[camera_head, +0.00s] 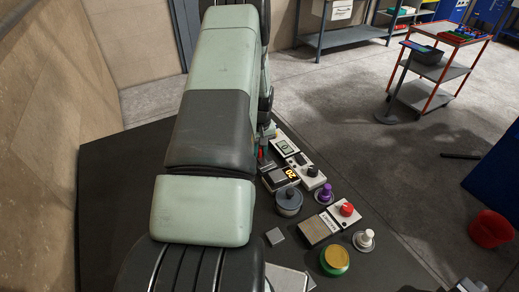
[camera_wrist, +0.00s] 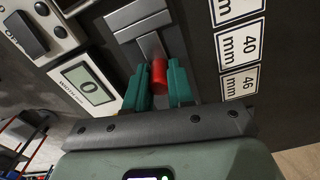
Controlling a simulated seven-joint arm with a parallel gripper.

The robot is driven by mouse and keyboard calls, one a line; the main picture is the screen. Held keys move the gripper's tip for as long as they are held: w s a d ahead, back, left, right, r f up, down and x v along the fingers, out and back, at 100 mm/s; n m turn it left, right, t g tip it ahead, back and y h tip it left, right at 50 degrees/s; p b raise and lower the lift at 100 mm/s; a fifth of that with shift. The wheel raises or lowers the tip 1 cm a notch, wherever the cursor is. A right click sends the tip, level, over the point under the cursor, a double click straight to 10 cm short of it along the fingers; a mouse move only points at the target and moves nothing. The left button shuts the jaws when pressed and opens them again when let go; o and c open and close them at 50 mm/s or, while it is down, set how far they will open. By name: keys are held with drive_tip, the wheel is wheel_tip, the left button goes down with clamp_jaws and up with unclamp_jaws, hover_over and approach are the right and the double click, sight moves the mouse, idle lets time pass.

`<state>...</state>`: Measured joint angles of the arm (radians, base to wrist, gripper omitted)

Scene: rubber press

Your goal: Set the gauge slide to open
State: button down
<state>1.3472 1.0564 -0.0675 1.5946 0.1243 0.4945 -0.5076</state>
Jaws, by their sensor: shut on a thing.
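The gauge slide's red knob (camera_wrist: 159,72) sits at the end of a grey metal slide piece (camera_wrist: 151,44) in the wrist view. My gripper (camera_wrist: 160,84) has its two teal fingers on either side of the red knob and is shut on it. A gauge display (camera_wrist: 84,83) reading 0 is to the left of the knob; it also shows in the head view (camera_head: 284,145). In the head view, my arm hides most of the gripper and slide.
Size labels with "40 mm" (camera_wrist: 239,43) and "46 mm" (camera_wrist: 240,82) are right of the slide. On the dark table are a purple knob (camera_head: 326,194), a red button (camera_head: 347,209), a green-yellow button (camera_head: 335,261) and a grey round knob (camera_head: 289,200).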

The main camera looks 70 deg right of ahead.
drive_tip(key=w+d, duration=0.5)
drive_tip(key=shift+w+d, duration=0.35)
drive_tip(key=shift+d, duration=0.05)
drive_tip(key=c, duration=1)
unclamp_jaws()
wheel_tip(320, 180, up, 11)
drive_tip(key=shift+f, duration=0.1)
